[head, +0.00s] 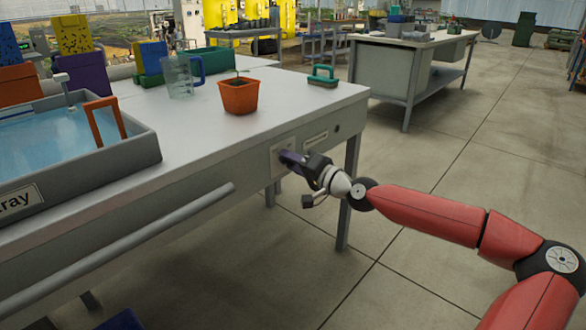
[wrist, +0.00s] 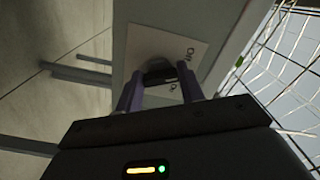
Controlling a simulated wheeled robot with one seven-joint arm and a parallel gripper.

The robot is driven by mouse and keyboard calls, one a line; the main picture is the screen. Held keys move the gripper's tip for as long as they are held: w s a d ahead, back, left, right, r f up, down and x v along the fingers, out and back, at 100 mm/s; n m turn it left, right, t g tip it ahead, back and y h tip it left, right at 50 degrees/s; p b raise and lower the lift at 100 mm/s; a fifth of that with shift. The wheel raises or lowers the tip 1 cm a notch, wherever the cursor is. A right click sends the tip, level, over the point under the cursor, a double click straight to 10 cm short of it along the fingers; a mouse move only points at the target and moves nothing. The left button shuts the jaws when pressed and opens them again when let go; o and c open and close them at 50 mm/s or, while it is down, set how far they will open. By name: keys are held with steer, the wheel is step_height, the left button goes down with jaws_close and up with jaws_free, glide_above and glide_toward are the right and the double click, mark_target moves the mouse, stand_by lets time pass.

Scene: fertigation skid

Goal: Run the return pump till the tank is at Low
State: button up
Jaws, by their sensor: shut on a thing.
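My gripper (head: 288,158) is at a pale plate (head: 275,165) on the front of the bench. In the wrist view its two purple fingers (wrist: 160,92) are shut on a dark knob (wrist: 160,76) on that plate (wrist: 185,48). The plate carries the word "Off" and a second small word partly hidden by the fingers. The knob's exact setting is hard to tell. A grey basin (head: 145,150) with blue water (head: 50,140) stands on the bench at left, its label ending in "ray". I see no readable level mark or tank labelled Low.
On the bench (head: 190,135) stand an orange pot with a seedling (head: 238,95), a clear jug (head: 180,76), a green-handled block (head: 323,77) and several coloured boxes. A grey rail (head: 130,240) runs along the bench front. Floor to the right is open.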

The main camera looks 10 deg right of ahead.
steer(key=shift+f+n+b, duration=0.15)
steer(key=shift+n+b, duration=0.55)
steer(key=shift+n, duration=1)
steer(key=o, duration=1)
steer(key=shift+d, duration=0.1)
steer(key=v, duration=0.7)
steer(key=shift+s, duration=0.3)
steer(key=shift+d, duration=0.1)
